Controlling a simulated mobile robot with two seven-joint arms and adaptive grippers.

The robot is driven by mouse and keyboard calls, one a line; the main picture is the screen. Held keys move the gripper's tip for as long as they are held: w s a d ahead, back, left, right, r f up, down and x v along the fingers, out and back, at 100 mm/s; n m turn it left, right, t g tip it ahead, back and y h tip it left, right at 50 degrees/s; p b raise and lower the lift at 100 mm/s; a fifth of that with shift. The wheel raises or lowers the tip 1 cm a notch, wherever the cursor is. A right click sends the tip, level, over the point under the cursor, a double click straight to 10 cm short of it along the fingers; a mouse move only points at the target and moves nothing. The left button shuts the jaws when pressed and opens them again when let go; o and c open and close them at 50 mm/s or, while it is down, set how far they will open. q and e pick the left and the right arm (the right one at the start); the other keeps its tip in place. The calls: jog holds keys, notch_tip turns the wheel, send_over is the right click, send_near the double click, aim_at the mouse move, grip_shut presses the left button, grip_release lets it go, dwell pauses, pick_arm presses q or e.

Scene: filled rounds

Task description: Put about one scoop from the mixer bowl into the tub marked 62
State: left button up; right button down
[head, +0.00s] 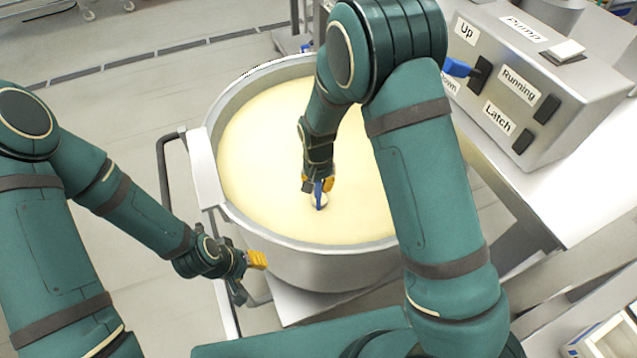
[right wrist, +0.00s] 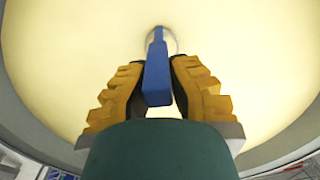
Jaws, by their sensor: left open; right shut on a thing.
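The mixer bowl (head: 325,268) is a large steel bowl holding a smooth pale yellow mass. My right gripper (head: 319,185) is over the bowl and shut on the blue handle of a scoop (head: 319,198). In the right wrist view the blue handle (right wrist: 157,75) stands between the yellow fingers (right wrist: 158,88). The scoop's head is at the yellow surface and only its rim shows, so I cannot tell how full it is. My left gripper (head: 248,275) is open and empty, outside the bowl at its lower left. I see no tub marked 62.
A grey control box (head: 540,75) with labels Up, Down, Pump, Running and Latch stands right of the bowl. A dark bent handle or rail (head: 165,175) is left of the bowl. A light-coloured device (head: 605,335) shows at the lower right corner. Open floor lies at the upper left.

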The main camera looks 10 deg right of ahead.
jog(key=shift+r+p, duration=1.95)
jog(key=shift+r, duration=0.85)
notch_tip(320, 180, up, 13)
jog(key=p, duration=0.8)
jog(key=shift+f, duration=0.15)
